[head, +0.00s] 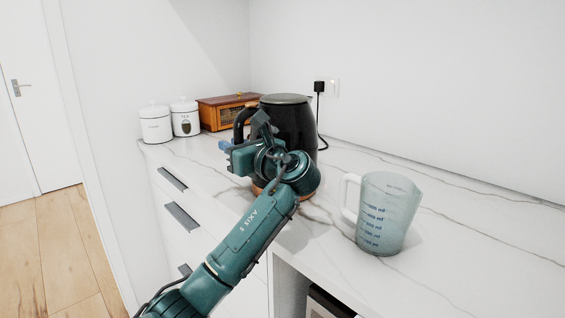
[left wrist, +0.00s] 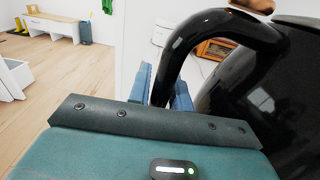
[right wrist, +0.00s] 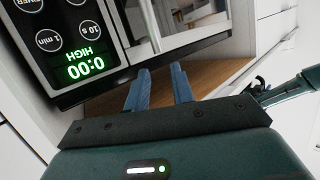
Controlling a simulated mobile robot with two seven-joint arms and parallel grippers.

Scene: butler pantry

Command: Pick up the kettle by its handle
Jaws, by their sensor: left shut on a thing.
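The black kettle (head: 298,122) stands upright on the white marble counter, partly hidden behind my left arm. Its dark handle (head: 240,120) is on the left side of its body. In the left wrist view the glossy handle (left wrist: 190,38) curves up and over to the kettle body (left wrist: 285,95) on the right. My left gripper (head: 227,147) is shut on the handle, with its blue fingers (left wrist: 164,92) on either side of the lower part. My right gripper (right wrist: 160,88) shows only in its own wrist view, open with nothing between its fingers.
A measuring jug (head: 389,215) stands on the counter to the right. Two white canisters (head: 155,124) and a wooden radio-like box (head: 222,112) stand at the back left. A plug and cord (head: 319,88) hang behind the kettle. A microwave (right wrist: 85,50) is close to my right gripper.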

